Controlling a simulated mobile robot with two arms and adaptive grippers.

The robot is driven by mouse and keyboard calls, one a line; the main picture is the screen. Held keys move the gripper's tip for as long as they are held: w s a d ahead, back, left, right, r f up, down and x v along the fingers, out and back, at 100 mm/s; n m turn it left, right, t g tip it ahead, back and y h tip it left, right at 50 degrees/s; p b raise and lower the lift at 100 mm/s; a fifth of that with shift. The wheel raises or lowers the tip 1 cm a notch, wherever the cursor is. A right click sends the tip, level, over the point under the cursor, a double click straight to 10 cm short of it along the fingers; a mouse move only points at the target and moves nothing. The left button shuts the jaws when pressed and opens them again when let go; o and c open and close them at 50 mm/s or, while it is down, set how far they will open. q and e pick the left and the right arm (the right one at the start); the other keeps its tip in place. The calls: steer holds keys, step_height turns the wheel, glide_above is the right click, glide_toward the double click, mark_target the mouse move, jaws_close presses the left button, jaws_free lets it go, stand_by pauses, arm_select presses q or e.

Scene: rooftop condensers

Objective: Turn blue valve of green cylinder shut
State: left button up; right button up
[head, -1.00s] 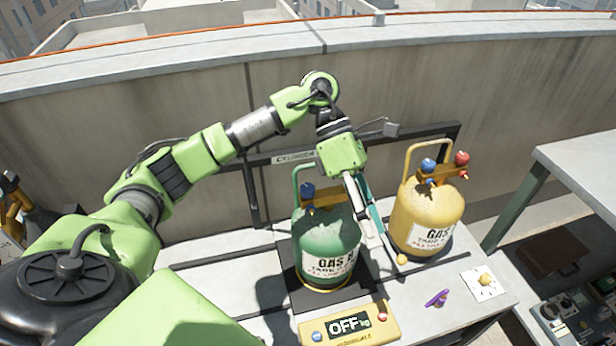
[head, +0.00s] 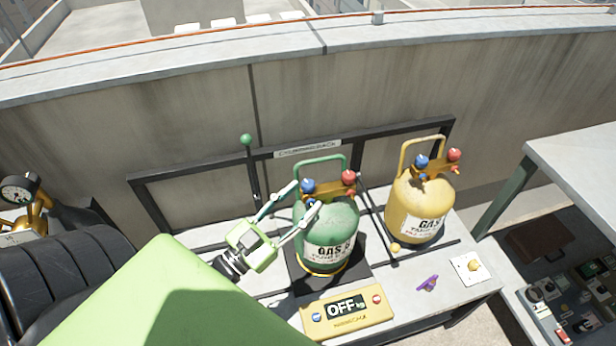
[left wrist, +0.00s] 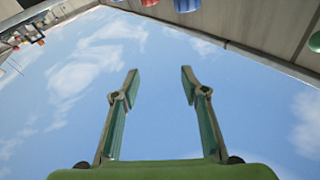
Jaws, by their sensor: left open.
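The green cylinder (head: 330,225) stands upright on the scale, with a "GAS" label facing me. Its blue valve (head: 308,186) is on the left of its top, and its red valve (head: 348,177) on the right. My left gripper (head: 304,198) is open at the cylinder's upper left, its fingers reaching toward the blue valve. I cannot tell whether they touch it. In the left wrist view the open fingers (left wrist: 160,74) have only sky between them. A blue rounded part (left wrist: 187,5) is cut off at that view's top edge. My right gripper is not in view.
The yellow cylinder (head: 418,208) with blue and red valves stands to the right. The scale display (head: 347,310) reads OFF. A purple item (head: 428,284) lies on the bench. A dark rack rail (head: 190,168) runs behind the cylinders. A control panel (head: 575,300) is lower right.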

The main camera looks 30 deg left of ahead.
mark_target(304, 187)
arm_select(q)
steer(key=s+a+f+n+g+y, duration=0.2)
steer(key=s+a+f+n+y, duration=0.1)
steer(key=s+a+f+n, duration=0.15)
steer(key=shift+m, duration=0.25)
steer(key=w, duration=0.4)
steer(key=w+p, duration=0.1)
steer(key=w, duration=0.3)
steer(key=w+p, duration=0.1)
steer(key=w, duration=0.3)
steer(key=shift+w+d+f, duration=0.15)
steer(key=shift+d+f, duration=0.1)
steer(key=shift+f, duration=0.1)
steer(key=shift+w+f+p, duration=0.1)
steer(key=shift+w+p, duration=0.25)
steer(key=shift+w, duration=0.45)
steer(key=c, duration=1.1)
